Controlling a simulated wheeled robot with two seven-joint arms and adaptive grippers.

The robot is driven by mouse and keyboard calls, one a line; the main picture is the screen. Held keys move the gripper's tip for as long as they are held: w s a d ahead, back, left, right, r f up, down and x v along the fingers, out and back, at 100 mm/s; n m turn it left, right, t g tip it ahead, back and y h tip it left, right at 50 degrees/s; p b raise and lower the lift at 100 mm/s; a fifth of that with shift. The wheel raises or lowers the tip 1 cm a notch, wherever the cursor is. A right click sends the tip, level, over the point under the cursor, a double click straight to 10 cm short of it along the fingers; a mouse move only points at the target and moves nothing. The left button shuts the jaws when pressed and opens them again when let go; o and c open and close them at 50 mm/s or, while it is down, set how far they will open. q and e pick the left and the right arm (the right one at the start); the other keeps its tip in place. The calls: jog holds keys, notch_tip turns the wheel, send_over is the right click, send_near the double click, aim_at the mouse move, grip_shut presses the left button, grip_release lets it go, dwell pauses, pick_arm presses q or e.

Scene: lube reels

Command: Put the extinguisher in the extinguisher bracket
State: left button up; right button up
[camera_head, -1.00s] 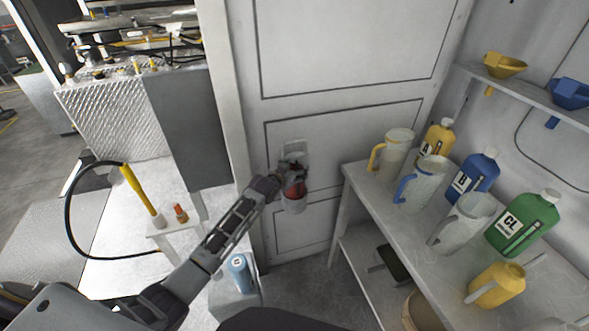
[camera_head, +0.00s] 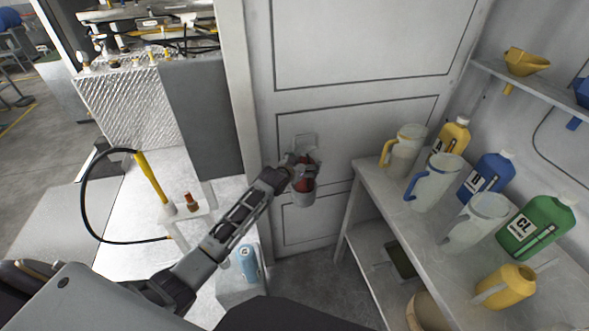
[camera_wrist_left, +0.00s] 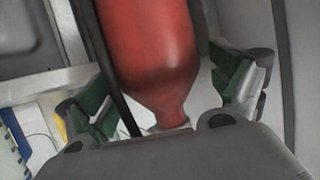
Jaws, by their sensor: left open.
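The red extinguisher (camera_head: 304,184) stands in the grey extinguisher bracket (camera_head: 302,199) on the white wall panel, as far as the head view shows. My left gripper (camera_head: 301,172) is at the upper part of the extinguisher and partly hides it. In the left wrist view the red body (camera_wrist_left: 155,50) runs down between the two green-padded fingers of my left gripper (camera_wrist_left: 165,95). Gaps show between the fingers and the red body, so the gripper is open around it. A black hose runs beside the body. My right gripper is not in view.
On the right, a shelf table (camera_head: 390,205) holds pitchers and a yellow, blue and green jug (camera_head: 537,228). A yellow-handled hose (camera_head: 153,180) is at left.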

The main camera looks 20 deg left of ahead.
pick_arm(q)
jog(key=v, duration=1.1)
jog(key=shift+s+r, duration=0.2)
jog(key=shift+s, duration=0.05)
dwell(0.3)
jog(key=shift+f, duration=0.1)
dwell(0.6)
jog(key=s+f+g+y, duration=0.15)
jog(key=s+f, duration=0.45)
jog(key=f, duration=0.8)
jog(key=s+f+g, duration=0.2)
jog(key=s+f, duration=0.5)
jog(key=f, duration=0.7)
jog(key=s+f+g, duration=0.2)
jog(key=s+f, duration=0.4)
jog(key=f, duration=0.8)
jog(key=s+a+f+g, duration=0.1)
jog(key=s+f, duration=0.5)
jog(key=s, duration=0.6)
jog(key=s+a+f+g, duration=0.1)
jog(key=s+f+g, duration=0.2)
jog(key=s+f, duration=0.4)
jog(key=s+a+f+g+y, duration=0.1)
jog(key=s+f+g, duration=0.2)
jog(key=s, duration=1.4)
notch_tip(320, 180, down, 3)
jog(key=shift+s+f, duration=0.2)
jog(key=shift+f, duration=0.05)
